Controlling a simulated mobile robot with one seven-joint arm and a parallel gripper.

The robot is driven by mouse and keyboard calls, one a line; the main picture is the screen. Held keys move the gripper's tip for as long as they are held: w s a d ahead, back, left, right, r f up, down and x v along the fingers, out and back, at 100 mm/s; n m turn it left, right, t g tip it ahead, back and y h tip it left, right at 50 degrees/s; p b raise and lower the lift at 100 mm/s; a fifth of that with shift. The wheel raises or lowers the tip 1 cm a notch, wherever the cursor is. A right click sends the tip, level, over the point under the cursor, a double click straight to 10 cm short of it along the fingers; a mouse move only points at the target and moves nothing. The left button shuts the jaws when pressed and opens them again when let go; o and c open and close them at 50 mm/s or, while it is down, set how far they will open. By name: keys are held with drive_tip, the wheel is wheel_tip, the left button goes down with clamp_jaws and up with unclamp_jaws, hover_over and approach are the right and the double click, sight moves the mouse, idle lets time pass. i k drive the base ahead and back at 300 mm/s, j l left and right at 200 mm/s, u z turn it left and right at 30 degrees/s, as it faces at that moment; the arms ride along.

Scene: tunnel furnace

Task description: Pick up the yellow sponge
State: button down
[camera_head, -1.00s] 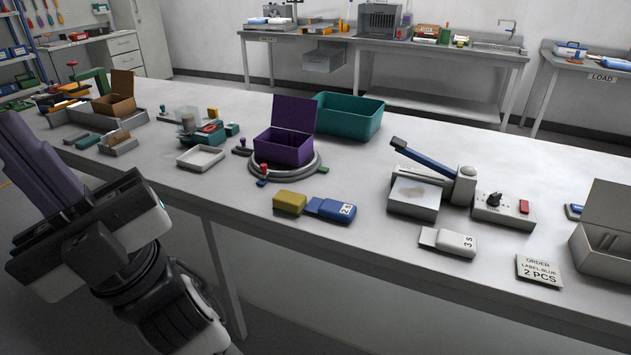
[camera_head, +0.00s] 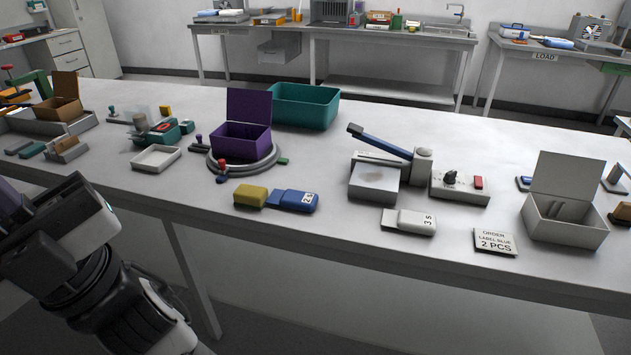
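The yellow sponge (camera_head: 250,195) lies on the white table near its front edge, left of centre. My gripper (camera_head: 15,215) is at the left edge of the picture, in front of the table and well left of the sponge. Its fingers are partly cut off by the frame edge, so I cannot tell whether they are open or shut. Nothing covers the sponge.
A purple box (camera_head: 241,139) on a round base stands behind the sponge, and a teal bin (camera_head: 303,106) behind that. A white tray (camera_head: 156,159) lies to the left. A press with a blue lever (camera_head: 380,140) and a white block (camera_head: 408,221) are to the right. The table in front of the sponge is clear.

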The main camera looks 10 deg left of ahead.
sight(246, 195)
drive_tip(key=u, duration=1.3)
drive_tip(key=l+u, duration=0.4)
drive_tip(key=l, duration=1.45)
drive_tip(key=i+l, duration=0.25)
drive_tip(key=i, duration=0.2)
